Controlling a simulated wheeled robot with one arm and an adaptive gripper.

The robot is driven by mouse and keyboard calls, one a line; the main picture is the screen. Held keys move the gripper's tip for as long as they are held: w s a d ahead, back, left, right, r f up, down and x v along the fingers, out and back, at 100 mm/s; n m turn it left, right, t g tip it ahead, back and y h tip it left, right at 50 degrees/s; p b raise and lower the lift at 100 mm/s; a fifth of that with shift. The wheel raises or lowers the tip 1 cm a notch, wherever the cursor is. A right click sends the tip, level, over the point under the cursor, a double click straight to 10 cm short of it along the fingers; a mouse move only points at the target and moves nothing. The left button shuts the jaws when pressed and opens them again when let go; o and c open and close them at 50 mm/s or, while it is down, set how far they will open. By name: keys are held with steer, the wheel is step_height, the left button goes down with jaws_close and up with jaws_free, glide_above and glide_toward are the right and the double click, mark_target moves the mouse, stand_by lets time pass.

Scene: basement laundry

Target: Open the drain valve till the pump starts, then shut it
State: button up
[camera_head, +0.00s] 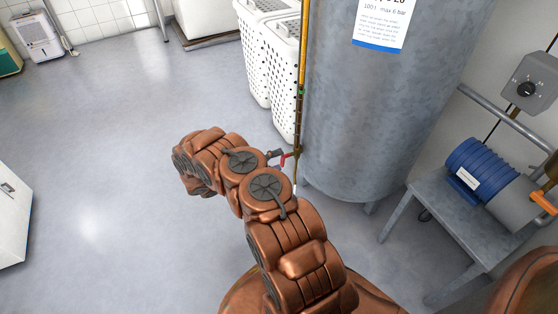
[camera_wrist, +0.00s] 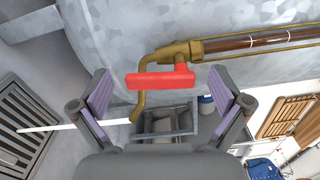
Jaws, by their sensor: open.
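The drain valve has a red lever (camera_wrist: 160,80) on a brass body (camera_wrist: 174,52) in the wrist view. In the head view the red lever (camera_head: 285,159) shows small beside the tank; my arm hides most of the gripper. A blue ribbed machine (camera_head: 482,169), possibly the pump, stands right.
The galvanised tank (camera_head: 375,95) stands close beside the valve. The blue machine sits on a grey metal table (camera_head: 440,210), below a grey dial box (camera_head: 531,84). White baskets (camera_head: 285,62) stand behind. A floor grate (camera_wrist: 22,125) lies left in the wrist view. Floor at left is clear.

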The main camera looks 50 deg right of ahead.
steer(key=v, duration=1.2)
